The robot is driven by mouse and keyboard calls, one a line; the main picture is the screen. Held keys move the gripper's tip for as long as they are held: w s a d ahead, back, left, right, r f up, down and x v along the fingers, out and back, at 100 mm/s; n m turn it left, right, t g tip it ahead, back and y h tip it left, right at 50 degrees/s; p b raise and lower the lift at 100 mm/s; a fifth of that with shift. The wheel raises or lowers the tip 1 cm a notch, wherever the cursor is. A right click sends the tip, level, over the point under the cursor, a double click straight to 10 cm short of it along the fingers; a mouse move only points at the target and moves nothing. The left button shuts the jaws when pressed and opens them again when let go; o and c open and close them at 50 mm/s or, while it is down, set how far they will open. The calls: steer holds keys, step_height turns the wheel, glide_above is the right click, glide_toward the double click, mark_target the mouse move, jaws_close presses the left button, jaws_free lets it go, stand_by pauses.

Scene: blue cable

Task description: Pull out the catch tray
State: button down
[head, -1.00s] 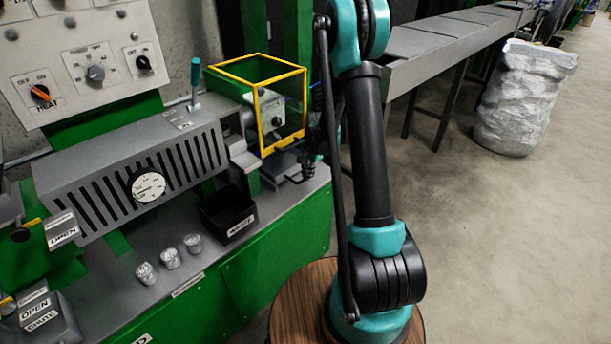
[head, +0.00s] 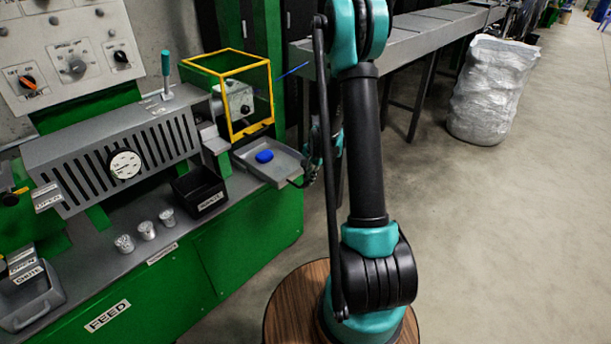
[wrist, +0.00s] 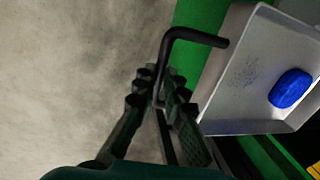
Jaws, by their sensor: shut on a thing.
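The catch tray (head: 280,166) is a shallow grey tray sticking out below the yellow-framed guard on the green machine. A blue lump (head: 264,156) lies in it. In the wrist view the tray (wrist: 232,92) shows at the right, with the blue lump (wrist: 290,88) and dark specks on its floor. A black bent handle (wrist: 192,35) reaches from the tray's edge to my gripper (wrist: 161,85). My gripper is shut on this handle. In the head view my gripper (head: 312,172) is at the tray's outer end, partly hidden by my arm.
The yellow-framed guard box (head: 232,92) stands just above the tray's inner end. A black bin labelled reject (head: 198,190) sits left of the tray. Several small metal cups (head: 146,230) stand on the ledge. The floor right of the tray is open.

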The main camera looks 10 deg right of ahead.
steer(key=shift+s+d, duration=0.3)
steer(key=shift+s, duration=0.1)
steer(key=c, duration=1.6)
jaws_free()
steer(key=r, duration=0.4)
steer(key=s+d+r, duration=0.1)
steer(key=r, duration=0.7)
steer(key=shift+s+d, duration=0.15)
steer(key=shift+s, duration=0.15)
